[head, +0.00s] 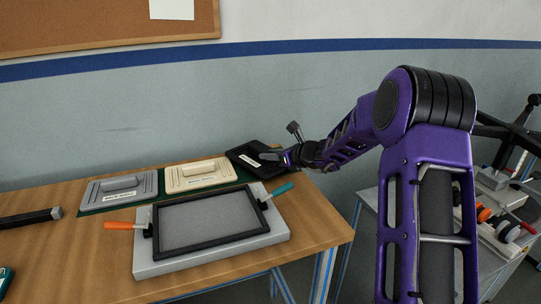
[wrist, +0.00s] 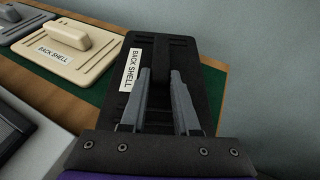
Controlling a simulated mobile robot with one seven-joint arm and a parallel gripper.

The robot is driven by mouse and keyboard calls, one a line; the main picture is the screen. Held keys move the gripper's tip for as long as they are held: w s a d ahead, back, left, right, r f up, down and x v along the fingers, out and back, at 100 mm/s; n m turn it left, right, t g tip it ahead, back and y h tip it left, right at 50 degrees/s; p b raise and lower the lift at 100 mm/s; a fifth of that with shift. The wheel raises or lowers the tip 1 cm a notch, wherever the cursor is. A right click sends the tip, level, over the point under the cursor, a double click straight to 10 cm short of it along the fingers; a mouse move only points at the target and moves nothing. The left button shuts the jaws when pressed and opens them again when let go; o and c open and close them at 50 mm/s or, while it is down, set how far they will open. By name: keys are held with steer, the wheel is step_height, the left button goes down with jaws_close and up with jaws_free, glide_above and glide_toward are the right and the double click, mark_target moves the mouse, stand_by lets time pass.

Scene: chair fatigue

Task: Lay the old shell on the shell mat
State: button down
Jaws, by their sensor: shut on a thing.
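A black shell with a raised handle and a white "BACK SHELL" label (head: 245,155) is at the right end of the green shell mat (head: 94,211). It also shows in the wrist view (wrist: 133,65), with green mat (wrist: 85,84) on both sides of it. My gripper (head: 270,157) is shut on the black shell's handle, its two grey fingers (wrist: 160,78) either side of it. In the head view the shell looks slightly tilted. I cannot tell whether it touches the mat. Its near edge is hidden by my gripper in the wrist view.
A grey shell (head: 118,191) and a cream shell (head: 187,178) lie left on the mat. In front stands a pale fixture (head: 270,238) with a black-framed panel (head: 210,215) and orange (head: 118,226) and teal (head: 283,190) clamp handles. The wall is close behind.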

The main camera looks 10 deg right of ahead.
steer(key=shift+f, duration=0.25)
steer(key=c, duration=0.7)
jaws_free()
steer(key=shift+o, duration=0.2)
steer(key=shift+r+p, duration=0.5)
steer(key=shift+r, duration=0.15)
steer(key=shift+s+d+r, duration=0.2)
steer(key=shift+d+r, duration=0.05)
steer(key=v, duration=1.1)
steer(key=shift+s+p, duration=0.2)
steer(key=shift+p, duration=0.25)
